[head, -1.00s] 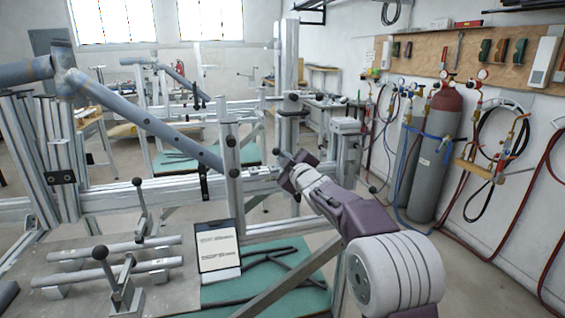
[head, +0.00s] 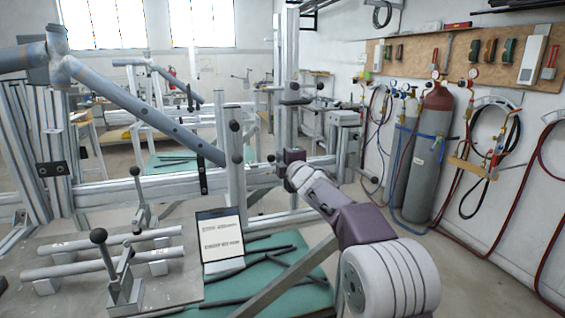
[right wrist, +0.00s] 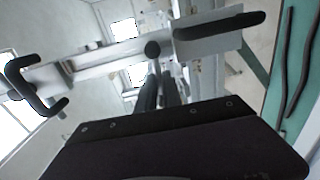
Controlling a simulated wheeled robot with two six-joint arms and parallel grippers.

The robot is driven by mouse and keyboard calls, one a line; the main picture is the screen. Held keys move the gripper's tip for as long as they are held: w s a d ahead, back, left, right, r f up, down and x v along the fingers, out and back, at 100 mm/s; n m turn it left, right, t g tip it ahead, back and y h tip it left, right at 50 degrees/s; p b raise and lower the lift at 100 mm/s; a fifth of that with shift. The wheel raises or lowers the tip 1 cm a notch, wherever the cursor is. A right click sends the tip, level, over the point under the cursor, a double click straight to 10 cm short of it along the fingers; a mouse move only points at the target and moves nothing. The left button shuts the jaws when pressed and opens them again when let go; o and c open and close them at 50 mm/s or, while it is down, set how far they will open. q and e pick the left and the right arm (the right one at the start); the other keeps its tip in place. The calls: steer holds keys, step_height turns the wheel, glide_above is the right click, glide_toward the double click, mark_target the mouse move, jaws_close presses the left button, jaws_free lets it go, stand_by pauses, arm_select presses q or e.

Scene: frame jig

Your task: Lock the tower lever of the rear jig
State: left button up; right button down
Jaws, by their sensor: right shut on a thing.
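My right gripper (head: 282,158) comes in from the lower right in the head view and reaches the tower of the jig (head: 291,115), an upright aluminium post with black clamp parts. It is shut on the tower lever. The lever's black ball knob (head: 271,157) shows just left of the gripper. In the right wrist view the two dark fingers (right wrist: 160,85) lie close together, with a black ball knob (right wrist: 152,48) just beyond their tips. The lever's shaft is mostly hidden by the gripper, so its angle is unclear. My left gripper is not in view.
A shorter post (head: 235,185) with black knobs stands left of my right gripper. A blue-grey tube frame (head: 135,105) slants across the left. A clipboard (head: 220,240) and several toggle levers are in front. Gas cylinders (head: 430,150) with hoses stand against the right wall.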

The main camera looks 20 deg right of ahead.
steer(key=shift+f, duration=0.2)
stand_by(0.4)
steer(key=c, duration=1.5)
jaws_free()
steer(key=s+b, duration=0.1)
steer(key=s, duration=0.8)
steer(key=shift+d+r+b, duration=0.15)
steer(key=shift+r+b, duration=0.2)
steer(key=shift+f, duration=0.1)
